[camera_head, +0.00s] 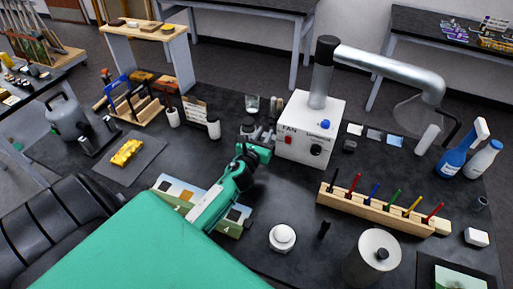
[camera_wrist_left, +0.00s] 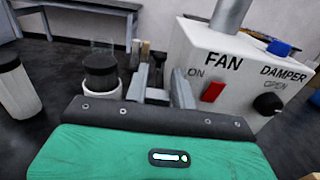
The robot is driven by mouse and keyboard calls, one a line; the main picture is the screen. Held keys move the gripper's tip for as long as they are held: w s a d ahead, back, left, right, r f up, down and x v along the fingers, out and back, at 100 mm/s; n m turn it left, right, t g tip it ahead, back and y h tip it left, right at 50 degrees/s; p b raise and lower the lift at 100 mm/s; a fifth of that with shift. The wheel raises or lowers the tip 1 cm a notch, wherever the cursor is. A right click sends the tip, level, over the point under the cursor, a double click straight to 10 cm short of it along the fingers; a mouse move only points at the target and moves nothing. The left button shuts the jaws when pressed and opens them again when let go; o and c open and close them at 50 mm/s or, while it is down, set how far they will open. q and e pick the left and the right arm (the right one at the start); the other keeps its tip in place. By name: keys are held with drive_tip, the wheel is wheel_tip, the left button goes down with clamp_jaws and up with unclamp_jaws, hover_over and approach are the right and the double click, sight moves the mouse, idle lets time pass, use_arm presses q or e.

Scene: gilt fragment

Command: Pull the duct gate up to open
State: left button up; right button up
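The white fan box (camera_head: 311,130) stands at the back middle of the dark bench, with a red switch and a black damper knob (camera_head: 316,150). A silver duct (camera_head: 385,68) rises from its top through a black elbow (camera_head: 327,48) and bends right to a clear hood. I cannot single out the duct gate for sure. My left gripper (camera_head: 259,138) is just left of the box front. In the left wrist view its fingers (camera_wrist_left: 160,88) are apart, with no held object clear between them. The box (camera_wrist_left: 235,68) is close on the right there. My right gripper is not in view.
A black-topped jar (camera_wrist_left: 101,75) stands close left of the left fingers.

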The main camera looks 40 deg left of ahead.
use_arm(q)
drive_tip(key=b+v, duration=0.1)
drive_tip(key=v, duration=0.5)
drive_tip(key=shift+s, duration=0.35)
